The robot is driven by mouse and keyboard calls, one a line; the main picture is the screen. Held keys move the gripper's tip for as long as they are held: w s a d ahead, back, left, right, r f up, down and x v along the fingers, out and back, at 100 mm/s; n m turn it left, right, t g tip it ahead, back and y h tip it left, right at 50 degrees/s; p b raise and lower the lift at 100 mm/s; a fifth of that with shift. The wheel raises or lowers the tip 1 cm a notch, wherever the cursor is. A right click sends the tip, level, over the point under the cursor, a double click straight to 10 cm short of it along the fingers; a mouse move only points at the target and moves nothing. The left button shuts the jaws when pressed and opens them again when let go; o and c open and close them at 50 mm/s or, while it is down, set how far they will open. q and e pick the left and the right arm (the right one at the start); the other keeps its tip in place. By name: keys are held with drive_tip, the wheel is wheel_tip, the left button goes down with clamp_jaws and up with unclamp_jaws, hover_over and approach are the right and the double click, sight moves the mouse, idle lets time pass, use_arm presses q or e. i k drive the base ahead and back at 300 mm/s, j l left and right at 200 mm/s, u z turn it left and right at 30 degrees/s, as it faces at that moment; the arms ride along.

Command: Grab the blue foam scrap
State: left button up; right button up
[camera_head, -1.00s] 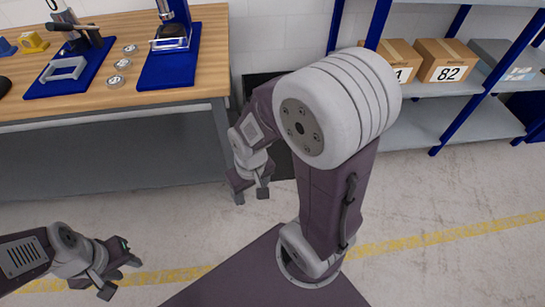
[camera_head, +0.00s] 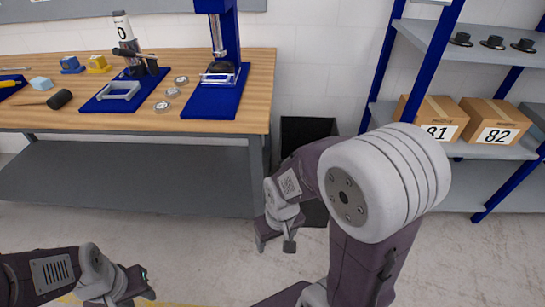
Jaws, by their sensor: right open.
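A small light blue block (camera_head: 40,84), which looks like the blue foam scrap, sits on the wooden workbench (camera_head: 215,126) at the far left. My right gripper (camera_head: 277,244) is open and empty, hanging in front of the bench's right end, below the bench top and far from the block. My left gripper (camera_head: 130,296) is at the bottom left, low in front of the bench. It is partly cut off by the picture's edge, so its jaws are unclear. Neither gripper touches the block.
A black bin (camera_head: 306,130) stands right of the bench. Shelves with boxes (camera_head: 494,122) stand at right.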

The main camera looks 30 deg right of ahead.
sight(42, 83)
drive_tip(key=i+j, duration=0.65)
drive_tip(key=j, duration=0.2)
drive_tip(key=i+j+u, duration=0.1)
drive_tip(key=i+j, duration=0.5)
drive_tip(key=j, duration=0.3)
drive_tip(key=i+j, duration=0.65)
drive_tip(key=j, duration=0.2)
drive_tip(key=u, duration=0.05)
